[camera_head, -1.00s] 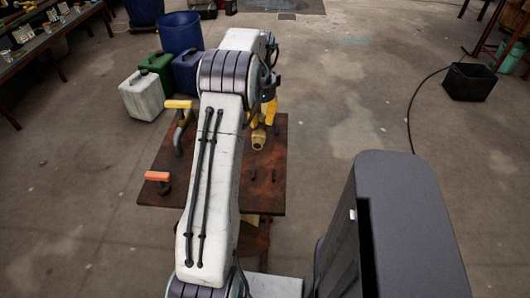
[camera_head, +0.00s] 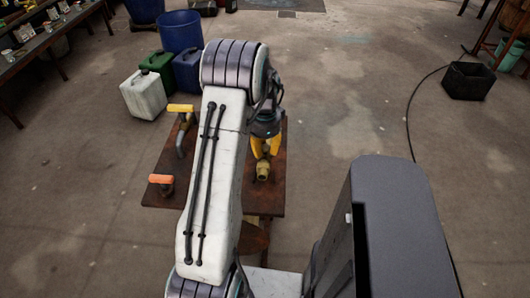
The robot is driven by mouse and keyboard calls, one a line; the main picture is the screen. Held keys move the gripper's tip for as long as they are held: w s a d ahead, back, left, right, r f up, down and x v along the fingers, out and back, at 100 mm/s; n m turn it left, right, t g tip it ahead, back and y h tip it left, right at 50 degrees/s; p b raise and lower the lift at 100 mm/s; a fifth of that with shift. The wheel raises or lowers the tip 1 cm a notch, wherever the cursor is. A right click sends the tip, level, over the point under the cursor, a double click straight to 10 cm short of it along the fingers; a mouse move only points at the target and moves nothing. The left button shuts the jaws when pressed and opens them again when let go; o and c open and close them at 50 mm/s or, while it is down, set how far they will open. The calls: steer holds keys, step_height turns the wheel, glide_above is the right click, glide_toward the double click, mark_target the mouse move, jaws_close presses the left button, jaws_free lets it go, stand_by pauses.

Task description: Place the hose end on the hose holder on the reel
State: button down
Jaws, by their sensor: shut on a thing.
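My gripper (camera_head: 265,148), with yellow fingers, points down over the right part of a rusty brown table (camera_head: 155,187). It is shut on a brass-coloured fitting (camera_head: 263,172), which looks like the hose end and sticks out below the fingers. Whether the fitting touches the tabletop I cannot tell. My white arm covers the middle of the table. I cannot make out a reel or its hose holder in this view.
A yellow-handled valve (camera_head: 182,108) and an orange-handled one (camera_head: 160,179) stand on the table's left side. White (camera_head: 144,97), green (camera_head: 158,66) and blue (camera_head: 187,72) cans and a blue drum (camera_head: 180,32) stand behind. A black bin (camera_head: 468,81) is at right. The right floor is mostly clear.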

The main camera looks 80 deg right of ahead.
mark_target(265, 155)
steer(key=shift+f+p, duration=1.2)
steer(key=shift+f, duration=0.3)
steer(key=c, duration=1)
jaws_free()
steer(key=shift+c, duration=0.2)
steer(key=shift+r, duration=0.1)
